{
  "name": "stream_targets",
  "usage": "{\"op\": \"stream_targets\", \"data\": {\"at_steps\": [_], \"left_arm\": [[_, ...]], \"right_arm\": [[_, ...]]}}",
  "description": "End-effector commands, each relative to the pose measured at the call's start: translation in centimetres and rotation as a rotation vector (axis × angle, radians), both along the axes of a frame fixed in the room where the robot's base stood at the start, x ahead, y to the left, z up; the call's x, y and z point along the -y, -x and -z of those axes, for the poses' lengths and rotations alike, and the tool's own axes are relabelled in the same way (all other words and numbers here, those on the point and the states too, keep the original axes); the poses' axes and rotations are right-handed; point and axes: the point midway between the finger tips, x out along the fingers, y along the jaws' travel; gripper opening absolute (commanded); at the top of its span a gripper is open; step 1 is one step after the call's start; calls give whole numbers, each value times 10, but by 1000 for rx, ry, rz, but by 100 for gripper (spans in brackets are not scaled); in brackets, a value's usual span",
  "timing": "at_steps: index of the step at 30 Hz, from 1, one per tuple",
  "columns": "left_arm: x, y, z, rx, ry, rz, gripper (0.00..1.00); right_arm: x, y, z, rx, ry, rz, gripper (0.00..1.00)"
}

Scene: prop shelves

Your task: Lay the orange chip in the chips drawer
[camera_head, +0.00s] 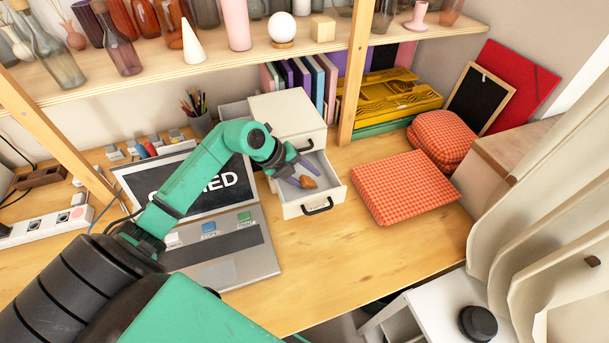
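The orange chip (308,182) is small and orange-brown and shows inside the open white drawer (333,197). The drawer has a black handle and is pulled out of a small white drawer unit (288,112). My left gripper (304,176) reaches down into the drawer from the left, with its purple fingers beside the chip, one on either side of it. The chip is at the fingertips. I cannot tell whether the fingers grip it or whether it rests on the drawer floor. My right gripper is out of view.
A laptop (225,255) lies left of the drawer. An orange checked cushion (405,187) lies to its right, with a yellow patterned box (385,98) behind. A shelf post (355,75) stands behind the drawer. The desk in front is clear.

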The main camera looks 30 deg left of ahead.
Motion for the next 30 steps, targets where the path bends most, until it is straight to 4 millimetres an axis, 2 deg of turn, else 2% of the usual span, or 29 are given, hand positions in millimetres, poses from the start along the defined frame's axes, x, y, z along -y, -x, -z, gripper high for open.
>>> {"op": "stream_targets", "data": {"at_steps": [7,11,17,24,30], "left_arm": [[-1,0,-1,0,0,0,56],[-6,5,-9,2,-2,-1,56],[-22,24,-42,3,-6,0,56],[-47,52,-96,2,-5,0,56],[-55,62,-118,0,0,1,56]], "right_arm": [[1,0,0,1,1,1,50],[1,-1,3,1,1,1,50],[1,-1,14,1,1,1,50],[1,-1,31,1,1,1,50],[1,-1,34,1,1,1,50]]}}
